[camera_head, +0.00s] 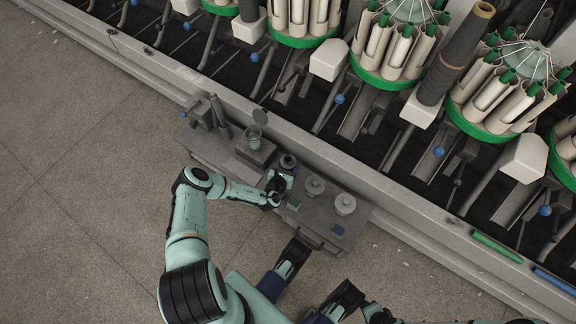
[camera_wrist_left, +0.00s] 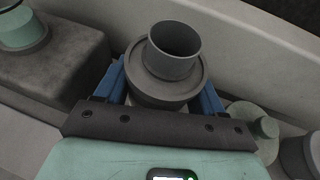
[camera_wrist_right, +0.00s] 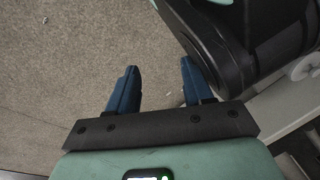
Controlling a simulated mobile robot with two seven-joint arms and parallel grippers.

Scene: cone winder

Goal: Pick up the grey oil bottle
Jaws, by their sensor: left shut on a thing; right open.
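The grey oil bottle (camera_head: 288,161) is dark grey, with a wide round shoulder and an open cylindrical neck. It is at the middle of the narrow grey bench along the machine. My left gripper (camera_head: 279,181) is shut on it. In the left wrist view the bottle (camera_wrist_left: 174,54) stands between the two blue fingers, one on each side, its neck above them. Its base is hidden, so I cannot tell whether it touches the bench. My right gripper (camera_wrist_right: 156,72) is open and empty above the floor in the right wrist view.
The machine's long rail (camera_head: 330,150) runs close behind. The floor at left is clear.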

